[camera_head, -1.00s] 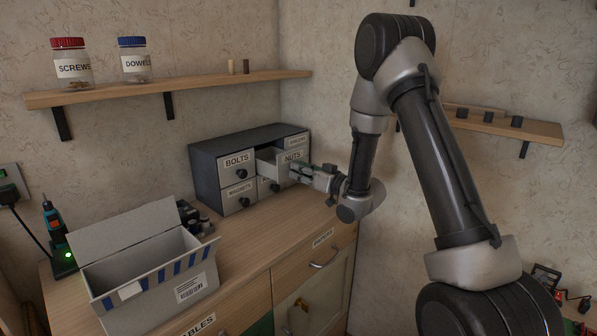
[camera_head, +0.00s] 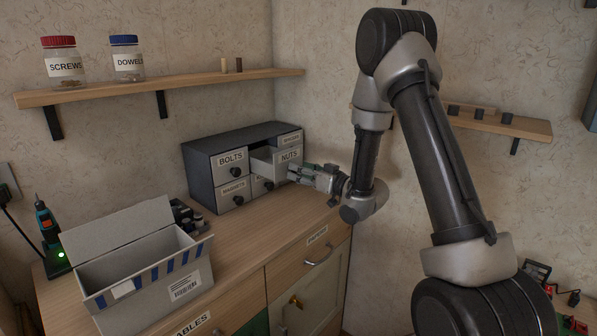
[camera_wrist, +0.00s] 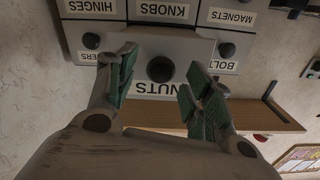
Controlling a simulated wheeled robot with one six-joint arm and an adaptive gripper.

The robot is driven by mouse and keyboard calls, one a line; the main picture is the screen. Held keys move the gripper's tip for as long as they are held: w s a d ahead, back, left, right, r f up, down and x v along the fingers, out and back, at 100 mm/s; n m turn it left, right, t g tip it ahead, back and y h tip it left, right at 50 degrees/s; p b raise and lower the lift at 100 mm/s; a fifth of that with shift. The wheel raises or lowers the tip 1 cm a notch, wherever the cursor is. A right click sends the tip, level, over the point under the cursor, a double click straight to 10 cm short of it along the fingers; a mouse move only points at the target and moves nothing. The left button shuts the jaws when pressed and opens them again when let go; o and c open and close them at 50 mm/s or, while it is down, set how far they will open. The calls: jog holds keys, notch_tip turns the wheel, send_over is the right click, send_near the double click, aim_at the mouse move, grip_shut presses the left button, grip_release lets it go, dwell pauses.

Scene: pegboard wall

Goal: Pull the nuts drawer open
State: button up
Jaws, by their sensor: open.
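The nuts drawer (camera_head: 288,156), with a pale front and a NUTS label, stands well out from the dark small-parts cabinet (camera_head: 198,168), in its upper row. In the wrist view, where labels appear upside down, the drawer front (camera_wrist: 195,47) is close and its round dark knob (camera_wrist: 160,69) shows clear. My gripper (camera_head: 295,172) is just in front of the drawer, at its lower right in the head view. Its green-padded fingers are spread apart on either side of the knob, with visible gaps. The knob is hidden in the head view.
Other drawers, including bolts (camera_head: 232,160) and magnets (camera_head: 234,190), are shut. An open grey box (camera_head: 150,275) and a charging screwdriver (camera_head: 47,225) stand on the wooden cabinet's top (camera_head: 240,235). A shelf with jars (camera_head: 170,87) hangs above.

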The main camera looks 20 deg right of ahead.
jog(key=v, duration=0.6)
jog(key=shift+w, duration=0.1)
jog(key=s+d+r+m+g+h, duration=0.2)
jog(key=s+d+r+g+h, duration=0.2)
jog(key=s+d+r+h, duration=0.6)
jog(key=s+r+m+g, duration=0.2)
jog(key=s+g, duration=0.4)
jog(key=s, duration=1.9)
jog(key=shift+s+a+g, duration=0.25)
jog(key=shift+s+g, duration=0.05)
jog(key=shift+g, duration=0.1)
